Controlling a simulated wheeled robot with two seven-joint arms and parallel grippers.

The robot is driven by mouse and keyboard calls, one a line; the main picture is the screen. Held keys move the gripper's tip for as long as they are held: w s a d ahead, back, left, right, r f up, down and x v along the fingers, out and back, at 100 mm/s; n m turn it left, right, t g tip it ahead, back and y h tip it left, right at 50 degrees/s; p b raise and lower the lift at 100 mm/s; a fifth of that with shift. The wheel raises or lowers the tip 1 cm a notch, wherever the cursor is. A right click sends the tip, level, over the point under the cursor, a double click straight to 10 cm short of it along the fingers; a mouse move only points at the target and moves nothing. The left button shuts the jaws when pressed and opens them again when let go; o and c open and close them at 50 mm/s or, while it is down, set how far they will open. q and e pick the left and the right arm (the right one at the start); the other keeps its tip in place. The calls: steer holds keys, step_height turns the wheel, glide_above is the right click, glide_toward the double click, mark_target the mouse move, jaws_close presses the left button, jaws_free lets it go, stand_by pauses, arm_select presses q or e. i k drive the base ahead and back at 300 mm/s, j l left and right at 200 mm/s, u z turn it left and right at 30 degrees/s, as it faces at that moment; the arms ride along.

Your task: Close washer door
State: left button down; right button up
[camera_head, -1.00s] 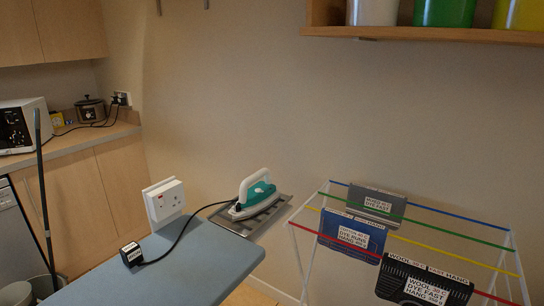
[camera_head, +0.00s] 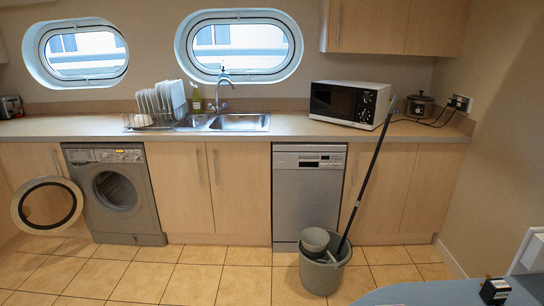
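The grey washer (camera_head: 116,197) stands under the counter at the left, between wooden cabinets. Its round door (camera_head: 47,206), a dark ring-shaped frame with a pale rim, is swung wide open to the left. The dark drum opening (camera_head: 115,191) shows uncovered. Neither of my grippers is in the view.
A grey bucket (camera_head: 322,274) with a bowl and a long-handled mop (camera_head: 367,178) stands on the floor before the dishwasher (camera_head: 307,196). A blue ironing board (camera_head: 450,292) is at the lower right. The tiled floor (camera_head: 150,275) before the washer is clear.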

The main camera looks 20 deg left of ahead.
mark_target(19, 212)
steer(key=i+j+u, duration=0.2)
steer(key=j, duration=0.55)
steer(key=i+j+u, duration=0.2)
steer(key=j, duration=0.5)
steer(key=i+j+u, duration=0.25)
steer(key=i+j, duration=0.2)
steer(key=j, duration=0.15)
steer(key=i+j+u, duration=0.2)
steer(key=i+j, duration=0.15)
steer(key=j, duration=0.25)
steer(key=i+j+u, duration=0.2)
steer(key=i+j, duration=0.75)
steer(key=j, duration=0.25)
